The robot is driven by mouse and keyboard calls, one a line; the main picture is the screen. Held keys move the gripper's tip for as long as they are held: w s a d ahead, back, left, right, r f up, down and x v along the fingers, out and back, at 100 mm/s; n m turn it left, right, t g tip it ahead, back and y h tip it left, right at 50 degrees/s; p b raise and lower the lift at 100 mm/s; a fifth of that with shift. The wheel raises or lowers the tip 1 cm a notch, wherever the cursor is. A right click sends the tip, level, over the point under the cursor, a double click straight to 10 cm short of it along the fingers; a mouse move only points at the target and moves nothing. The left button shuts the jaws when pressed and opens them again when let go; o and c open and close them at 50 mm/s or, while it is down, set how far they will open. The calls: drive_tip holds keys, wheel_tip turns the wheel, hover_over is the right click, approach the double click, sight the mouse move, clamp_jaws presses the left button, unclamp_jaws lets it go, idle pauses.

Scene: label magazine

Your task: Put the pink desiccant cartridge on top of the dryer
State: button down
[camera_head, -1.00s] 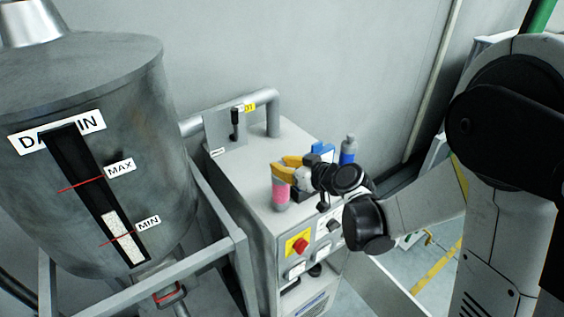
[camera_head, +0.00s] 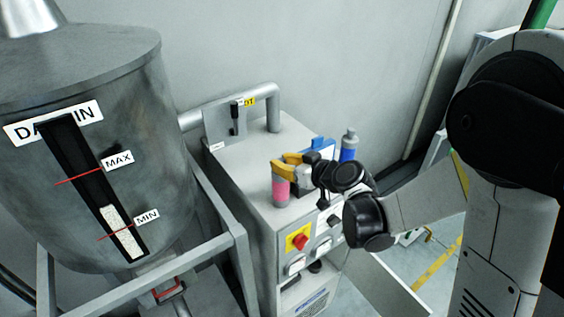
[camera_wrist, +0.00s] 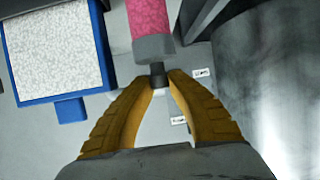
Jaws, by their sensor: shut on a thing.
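The pink desiccant cartridge (camera_head: 280,190) is upright, with grey ends, over the front part of the dryer's (camera_head: 248,168) grey top. I cannot tell whether its base touches the surface. My gripper (camera_head: 283,163) has its yellow fingers shut at the cartridge's upper end. In the wrist view the fingers (camera_wrist: 160,80) close around the cartridge's dark neck, and its pink body (camera_wrist: 149,16) extends away from them. The far end of the cartridge is out of that view.
A blue bottle-like cartridge (camera_head: 348,146) stands behind my gripper. A blue-framed tray of white granules (camera_wrist: 54,48) lies beside the held cartridge. A lever panel (camera_head: 233,122) and pipe (camera_head: 272,108) are at the dryer's back. A large hopper (camera_head: 90,150) stands left.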

drive_tip(key=c, duration=1.3)
unclamp_jaws()
drive_tip(key=v, duration=1.2)
